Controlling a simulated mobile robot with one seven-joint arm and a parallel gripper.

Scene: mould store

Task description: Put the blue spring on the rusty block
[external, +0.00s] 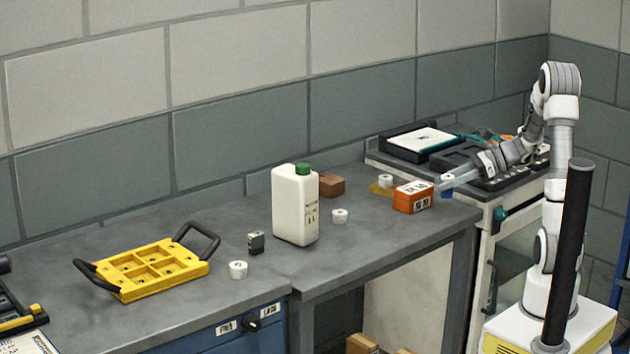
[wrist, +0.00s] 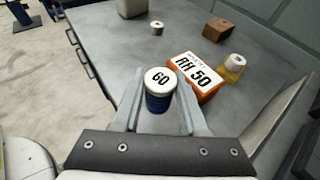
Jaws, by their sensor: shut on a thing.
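The blue spring (wrist: 158,103), with a white top marked 60, stands upright between my gripper's fingers (wrist: 158,100) in the wrist view. My gripper (external: 446,181) is shut on it at the right end of the grey bench in the external view, where the spring (external: 447,194) shows only in part below the fingers. The rusty brown block (external: 330,185) lies at the back of the bench, behind the white jug. It also shows at the top of the wrist view (wrist: 221,29), well apart from my gripper, with its top bare.
An orange box marked RH 50 (external: 412,197) lies just left of my gripper, with a yellow piece with a white top (external: 381,187) behind it. A white jug (external: 295,205) and small white cylinder (external: 340,215) stand farther left.

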